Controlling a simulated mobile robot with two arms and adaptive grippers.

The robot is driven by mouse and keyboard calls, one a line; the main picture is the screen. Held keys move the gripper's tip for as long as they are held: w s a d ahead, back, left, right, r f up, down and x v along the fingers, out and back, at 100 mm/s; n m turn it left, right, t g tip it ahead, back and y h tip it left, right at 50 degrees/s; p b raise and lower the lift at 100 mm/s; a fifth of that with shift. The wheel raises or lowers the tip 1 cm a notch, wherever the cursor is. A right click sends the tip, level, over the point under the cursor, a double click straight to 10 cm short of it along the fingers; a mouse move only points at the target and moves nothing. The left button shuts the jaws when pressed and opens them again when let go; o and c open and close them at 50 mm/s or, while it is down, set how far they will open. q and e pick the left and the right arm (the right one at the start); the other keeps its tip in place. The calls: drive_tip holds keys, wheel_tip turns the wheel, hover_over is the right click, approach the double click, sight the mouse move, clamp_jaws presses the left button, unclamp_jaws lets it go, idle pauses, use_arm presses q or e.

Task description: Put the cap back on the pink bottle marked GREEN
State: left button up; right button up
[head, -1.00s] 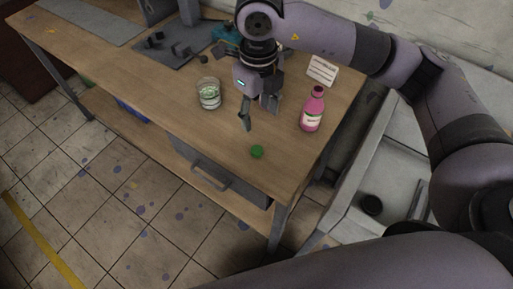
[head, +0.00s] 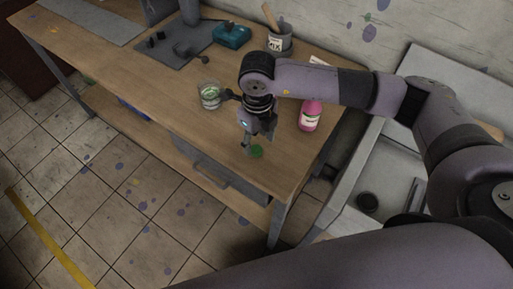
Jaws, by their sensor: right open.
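The pink bottle (head: 310,117) stands upright on the wooden table near its right end, with a pale label; the right arm passes over its top. A green cap (head: 257,151) lies on the table near the front edge, left of and in front of the bottle. My right gripper (head: 255,145) is open and low above the table, its fingers close to the cap; I cannot tell whether they touch it. My left gripper is not in view.
A glass jar (head: 210,97) with green and white contents stands left of the gripper. A grey pot marked MIX (head: 279,45) and a teal box (head: 231,35) are at the back. A white card (head: 319,62) is partly hidden by my arm. The table's left part (head: 110,60) is clear.

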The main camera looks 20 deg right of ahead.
sight(257, 149)
drive_tip(key=f, duration=0.1)
drive_tip(key=f+p, duration=0.1)
drive_tip(key=f, duration=0.1)
drive_tip(key=shift+w+f, duration=0.25)
drive_tip(key=shift+f, duration=0.5)
drive_tip(key=shift+c, duration=0.6)
drive_tip(key=c, duration=0.7)
